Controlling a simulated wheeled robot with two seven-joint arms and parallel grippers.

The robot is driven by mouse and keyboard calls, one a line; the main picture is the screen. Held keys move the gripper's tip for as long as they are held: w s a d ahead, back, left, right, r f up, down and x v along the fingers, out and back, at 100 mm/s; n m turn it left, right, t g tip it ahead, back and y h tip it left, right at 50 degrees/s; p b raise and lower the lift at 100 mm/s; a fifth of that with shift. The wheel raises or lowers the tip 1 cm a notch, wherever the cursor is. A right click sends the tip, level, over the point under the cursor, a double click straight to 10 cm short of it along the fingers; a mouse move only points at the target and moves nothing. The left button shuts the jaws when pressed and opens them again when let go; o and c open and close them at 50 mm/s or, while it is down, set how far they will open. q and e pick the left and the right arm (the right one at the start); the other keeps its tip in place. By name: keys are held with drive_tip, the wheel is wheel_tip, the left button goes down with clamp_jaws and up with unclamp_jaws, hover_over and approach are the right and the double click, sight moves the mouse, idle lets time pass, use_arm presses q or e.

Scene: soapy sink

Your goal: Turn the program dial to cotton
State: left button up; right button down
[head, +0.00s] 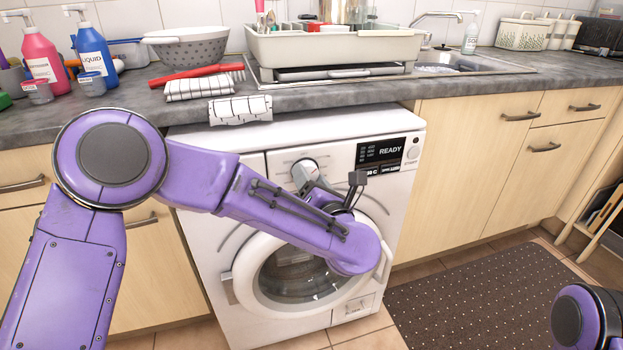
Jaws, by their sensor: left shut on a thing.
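The program dial (304,168) is a round silver-grey knob on the upper front panel of the white washing machine (350,127). My left gripper (311,183) is at the dial and shut on it. My purple forearm and wrist cover part of the front below. The display (381,153) right of the dial reads READY, with smaller text beneath that I cannot read fully. The dial's marking and the program it points to cannot be made out. Only a purple and black part of my right arm shows at the bottom right; its gripper is out of view.
The round door (262,300) appears closed. A grey worktop (140,97) overhangs the machine, with a checked cloth (240,108) hanging over its edge. Wooden cabinets (480,160) flank the machine. A dark dotted mat (470,295) lies on the tiled floor at right.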

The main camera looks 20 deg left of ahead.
use_arm(q)
drive_tip(key=o, duration=1)
drive_tip(key=shift+o, duration=0.2)
drive_tip(key=v, duration=1)
drive_tip(key=shift+s+p, duration=0.25)
drive_tip(key=shift+p, duration=0.1)
drive_tip(key=shift+d+f, duration=0.1)
drive_tip(key=shift+d, duration=0.05)
